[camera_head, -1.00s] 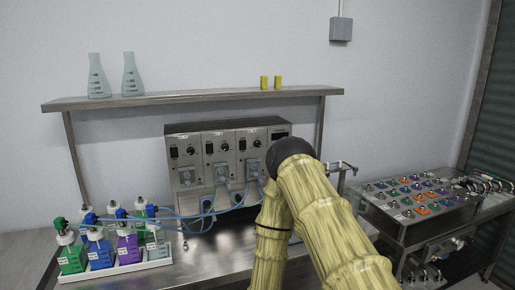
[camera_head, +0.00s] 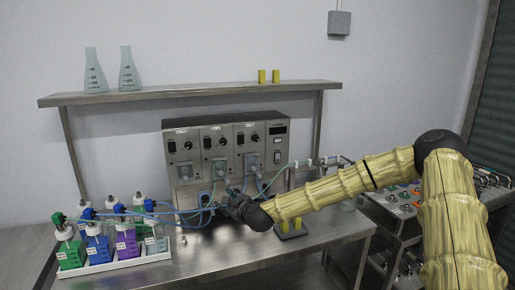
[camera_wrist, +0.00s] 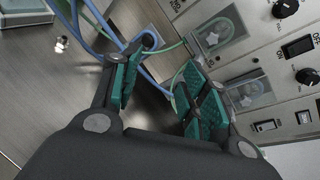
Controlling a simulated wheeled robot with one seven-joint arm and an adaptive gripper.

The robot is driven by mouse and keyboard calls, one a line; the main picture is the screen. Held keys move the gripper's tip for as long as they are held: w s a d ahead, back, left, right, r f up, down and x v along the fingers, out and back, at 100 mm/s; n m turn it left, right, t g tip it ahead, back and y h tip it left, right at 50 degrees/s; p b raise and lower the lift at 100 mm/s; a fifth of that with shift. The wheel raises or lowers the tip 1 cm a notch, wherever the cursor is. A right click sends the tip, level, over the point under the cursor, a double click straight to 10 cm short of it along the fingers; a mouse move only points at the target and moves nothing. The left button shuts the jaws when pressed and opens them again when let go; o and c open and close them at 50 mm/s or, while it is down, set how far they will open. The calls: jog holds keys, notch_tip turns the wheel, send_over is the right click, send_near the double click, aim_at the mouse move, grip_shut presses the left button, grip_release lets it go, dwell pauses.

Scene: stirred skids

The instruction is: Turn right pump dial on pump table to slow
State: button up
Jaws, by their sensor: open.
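The grey pump unit (camera_head: 216,165) stands on the steel pump table (camera_head: 215,258), with three side-by-side modules. Each has a black dial near its top; the right dial (camera_head: 254,138) is on the rightmost module. Its pointer setting is too small to read. My gripper (camera_head: 232,205) is low in front of the pump unit, below the dials and near the tubing. In the wrist view, my gripper (camera_wrist: 163,98) has its green-padded fingers apart with no dial between them. Two black dials show there, an upper one (camera_wrist: 285,8) and a lower one (camera_wrist: 308,76), both beyond the right finger.
Blue and green tubes (camera_head: 180,216) run past my gripper to a white tray (camera_head: 118,266) of colored bottles at left. A shelf (camera_head: 200,95) with flasks and yellow items is above. The table's front is clear.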

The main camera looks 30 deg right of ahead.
aim_at(257, 140)
jog(key=w+d+r+m+t+h, duration=0.1)
jog(key=d+r+m+t+h, duration=0.3)
jog(key=d+r+m, duration=0.95)
jog(key=shift+w+d+r+n+g+h+p, duration=0.1)
jog(key=shift+w+d+r+n+g+p, duration=0.3)
jog(key=shift+w+d, duration=1.1)
jog(key=shift+w+d+r+n+g+h+p, duration=0.1)
jog(key=shift+w+d+r+n+p, duration=0.6)
jog(key=shift+w, duration=1.25)
jog(key=shift+w+d+r+n+g+h+p, duration=0.1)
jog(key=shift+w+d+r+n+g+p, duration=0.15)
jog(key=shift+w+d+n+p, duration=1)
jog(key=shift+w+d+m+b, duration=0.15)
jog(key=shift+w+m+b, duration=0.25)
jog(key=shift+w+b, duration=0.1)
grip_shut()
